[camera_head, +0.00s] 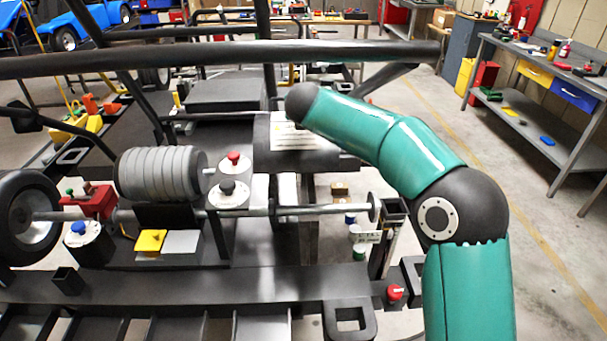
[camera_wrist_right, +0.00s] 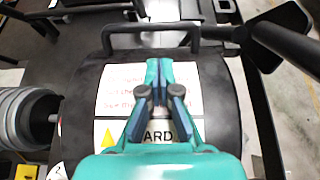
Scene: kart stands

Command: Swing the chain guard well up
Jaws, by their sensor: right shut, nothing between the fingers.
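The chain guard (camera_head: 330,161) is a dark curved cover with a white label, near the middle of the head view behind the axle. It also fills the middle of the right wrist view (camera_wrist_right: 215,92), where part of the word "GUARD" and a yellow triangle show. A dark bar handle (camera_wrist_right: 107,42) runs along its far edge. My right gripper (camera_wrist_right: 158,64) is shut and empty over the label, its tips short of the handle in the picture. I cannot tell whether it touches the guard. In the head view my right arm hides the gripper. My left gripper is not in view.
A thick dark frame tube (camera_head: 220,58) crosses above the guard. The axle (camera_head: 320,209) runs in front of it, with a grey ribbed cylinder (camera_head: 160,174) to the left. A dark post end (camera_wrist_right: 282,38) stands close on the right in the wrist view.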

